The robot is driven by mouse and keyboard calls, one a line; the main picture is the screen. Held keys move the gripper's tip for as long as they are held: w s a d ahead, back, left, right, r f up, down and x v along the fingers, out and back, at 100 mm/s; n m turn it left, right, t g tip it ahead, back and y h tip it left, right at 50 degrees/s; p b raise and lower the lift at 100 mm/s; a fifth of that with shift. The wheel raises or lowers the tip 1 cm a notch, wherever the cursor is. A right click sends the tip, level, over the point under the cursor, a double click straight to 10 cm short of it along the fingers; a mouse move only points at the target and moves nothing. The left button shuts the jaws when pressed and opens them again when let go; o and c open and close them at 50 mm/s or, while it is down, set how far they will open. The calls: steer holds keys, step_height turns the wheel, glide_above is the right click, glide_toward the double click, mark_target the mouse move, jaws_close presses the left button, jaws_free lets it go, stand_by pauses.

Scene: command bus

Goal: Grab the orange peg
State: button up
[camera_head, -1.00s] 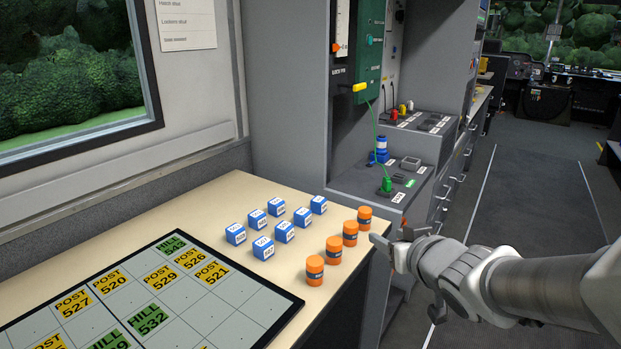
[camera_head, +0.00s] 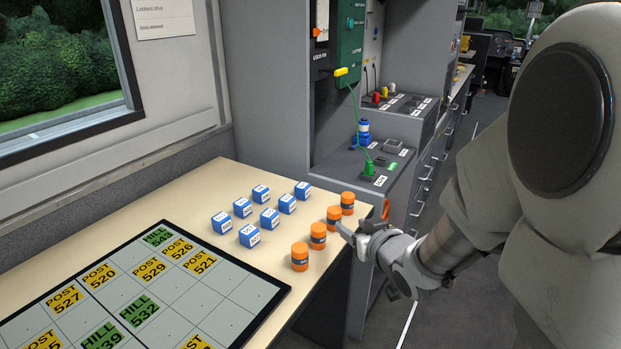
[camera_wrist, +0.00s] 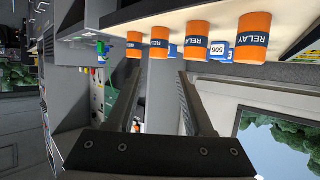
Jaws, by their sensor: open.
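Several orange cylinders with dark bands stand upright in a row along the table's right edge in the head view: the nearest (camera_head: 299,257), the second (camera_head: 318,236), the third (camera_head: 334,218) and the farthest (camera_head: 347,203). None is singled out as the peg. The wrist view, upside down, shows them above my fingers, the largest (camera_wrist: 254,37) at the right with a RELAY label. A small orange tab (camera_head: 322,35) is also on the wall panel. My gripper (camera_head: 364,221) is open and empty just right of the row, its fingers (camera_wrist: 159,76) apart from the cylinders.
Several blue-and-white cubes (camera_head: 250,236) stand left of the cylinders. A dark-edged board (camera_head: 215,293) with yellow and green labels covers the near table (camera_head: 190,200). A grey cabinet (camera_head: 345,168) with a green plug (camera_head: 369,168) and a blue object (camera_head: 363,130) stands behind.

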mark_target(337, 217)
steer(key=b+x, duration=0.3)
steer(key=x, duration=0.8)
steer(key=shift+w+d+f+b, duration=0.1)
steer(key=shift+w+f+b, duration=0.15)
steer(key=shift+w+b, duration=0.1)
steer(key=shift+w+f, duration=0.1)
steer(key=shift+w, duration=0.4)
jaws_close()
